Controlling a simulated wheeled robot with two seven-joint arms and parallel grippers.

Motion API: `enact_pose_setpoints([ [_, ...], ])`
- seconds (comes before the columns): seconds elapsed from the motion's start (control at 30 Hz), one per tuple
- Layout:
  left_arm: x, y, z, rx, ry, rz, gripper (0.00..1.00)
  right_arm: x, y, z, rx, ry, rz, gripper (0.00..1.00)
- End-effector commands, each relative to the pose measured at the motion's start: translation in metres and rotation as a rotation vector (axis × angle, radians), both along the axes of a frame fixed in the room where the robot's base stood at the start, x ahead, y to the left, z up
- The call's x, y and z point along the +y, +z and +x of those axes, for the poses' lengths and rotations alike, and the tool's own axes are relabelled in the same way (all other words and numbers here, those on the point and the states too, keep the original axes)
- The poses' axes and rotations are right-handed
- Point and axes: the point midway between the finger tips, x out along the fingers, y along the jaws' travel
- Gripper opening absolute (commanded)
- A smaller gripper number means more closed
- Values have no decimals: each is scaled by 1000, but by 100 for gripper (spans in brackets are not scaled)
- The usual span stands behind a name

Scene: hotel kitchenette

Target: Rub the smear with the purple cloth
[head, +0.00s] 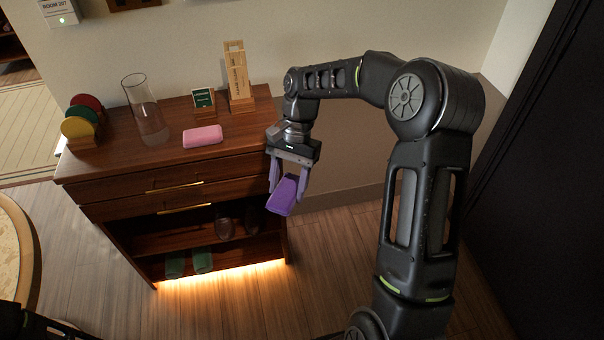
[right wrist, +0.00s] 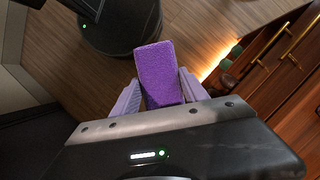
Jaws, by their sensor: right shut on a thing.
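The purple cloth (head: 282,196) is a thick folded block. My right gripper (head: 287,190) is shut on it, pointing down, and holds it in the air just off the right front corner of the wooden cabinet (head: 165,172). In the right wrist view the purple cloth (right wrist: 160,75) sits between the two lilac fingers of the right gripper (right wrist: 159,88), with floor beyond it. I cannot make out a smear on the cabinet top. My left gripper is not in view.
A pink cloth (head: 202,136) lies on the cabinet top. The right front of the top is clear.

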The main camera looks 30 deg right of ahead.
Motion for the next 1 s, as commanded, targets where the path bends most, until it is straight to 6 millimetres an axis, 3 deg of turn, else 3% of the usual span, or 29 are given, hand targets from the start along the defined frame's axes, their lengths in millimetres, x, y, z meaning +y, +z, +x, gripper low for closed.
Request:
enact_pose_setpoints([
  [0.3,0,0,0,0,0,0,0,59,-84,19,8,696,-4,20],
  [0.4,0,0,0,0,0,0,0,72,-104,21,10,875,-3,20],
  [0.57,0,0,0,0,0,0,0,78,-114,22,12,979,-4,20],
  [1.0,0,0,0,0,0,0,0,78,-114,22,11,978,-2,20],
])
